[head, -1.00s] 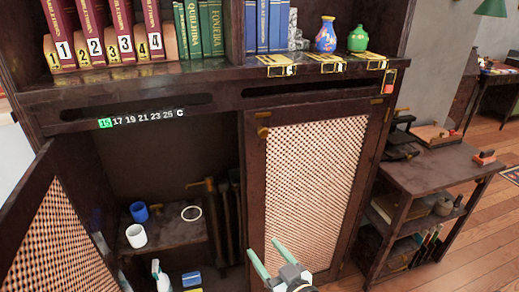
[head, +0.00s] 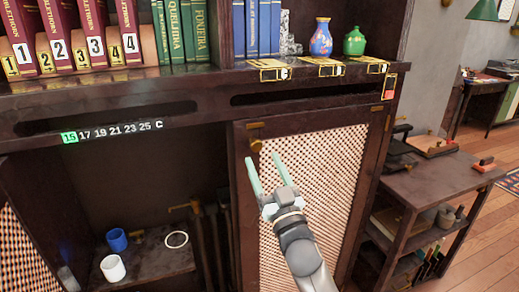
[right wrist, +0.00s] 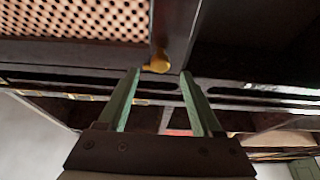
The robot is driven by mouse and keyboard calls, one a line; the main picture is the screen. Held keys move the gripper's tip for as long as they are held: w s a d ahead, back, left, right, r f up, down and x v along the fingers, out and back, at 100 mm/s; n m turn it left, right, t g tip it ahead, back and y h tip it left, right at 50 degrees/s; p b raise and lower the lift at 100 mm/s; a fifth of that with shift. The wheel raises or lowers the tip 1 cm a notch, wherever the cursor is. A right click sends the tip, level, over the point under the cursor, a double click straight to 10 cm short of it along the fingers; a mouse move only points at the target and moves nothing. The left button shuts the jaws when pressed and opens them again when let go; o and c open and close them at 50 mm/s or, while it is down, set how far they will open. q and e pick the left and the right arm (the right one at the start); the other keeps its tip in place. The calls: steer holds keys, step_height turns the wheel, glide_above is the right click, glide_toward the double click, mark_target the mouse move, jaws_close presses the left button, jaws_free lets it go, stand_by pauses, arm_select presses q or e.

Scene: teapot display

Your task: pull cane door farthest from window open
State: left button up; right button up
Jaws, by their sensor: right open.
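The right cane door (head: 318,185), a woven panel in a dark frame, looks closed. Its small brass knob (head: 256,146) is at the upper left of its frame. The left cane door (head: 22,255) stands open at the left edge, partly out of view. My right gripper (head: 263,159) is open and empty in front of the right door, with its green fingertips just below the knob in the head view. In the right wrist view the knob (right wrist: 157,65) appears between and just beyond the fingertips (right wrist: 160,73). Contact cannot be told. My left gripper is not in view.
The open compartment holds a blue cup (head: 117,240), a white cup (head: 113,268) and a ring (head: 176,239). Above stand numbered books (head: 75,35), a blue vase (head: 321,38) and a green vase (head: 354,42). A side table (head: 440,180) stands at the right.

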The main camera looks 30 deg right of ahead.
mark_target(257, 148)
steer(key=shift+x, duration=1.95)
steer(key=shift+c, duration=0.2)
steer(key=shift+f, duration=0.1)
jaws_close()
